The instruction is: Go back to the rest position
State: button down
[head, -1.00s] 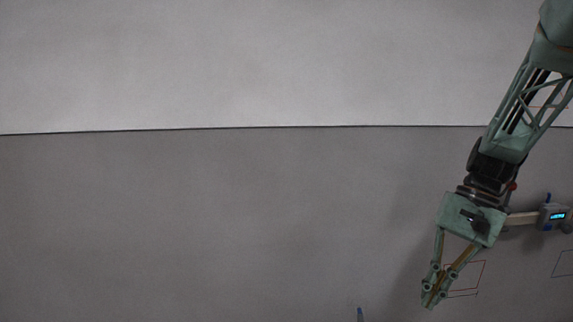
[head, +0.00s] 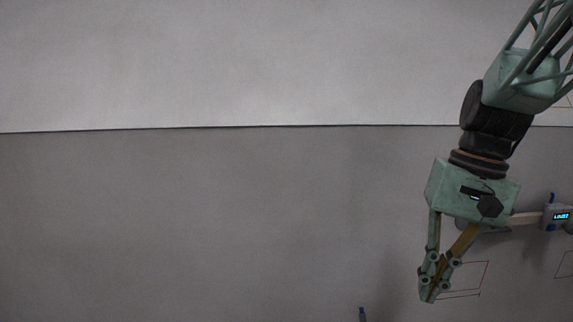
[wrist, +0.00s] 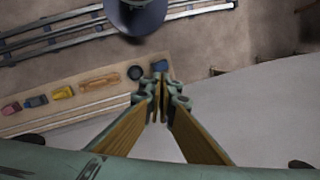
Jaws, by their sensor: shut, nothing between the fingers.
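My gripper (head: 430,293) is at the lower right of the head view, in front of the grey hull wall. Its fingers point down and their tips are together, with nothing held. In the wrist view my gripper (wrist: 161,88) shows its fingertips meeting near the middle of the picture, clear of other things as far as I can tell.
A device with a small lit display (head: 559,216) is on the wall right of my gripper. Red outlines (head: 484,277) mark the wall behind the fingers. In the wrist view, a bench (wrist: 103,93) carries several coloured items, with rails (wrist: 60,38) beyond. The wall's left side is clear.

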jog(key=s+a+r+n+t+h, duration=0.1)
jog(key=s+a+r+n+t, duration=0.1)
jog(key=s, duration=0.6)
jog(key=s+a+r+n+t+h, duration=0.1)
jog(key=s+a+r+t, duration=0.2)
jog(key=s+r, duration=0.3)
jog(key=shift+s+a+n, duration=0.4)
jog(key=shift+s+a, duration=0.35)
jog(key=shift+s, duration=1)
jog(key=shift+b, duration=0.3)
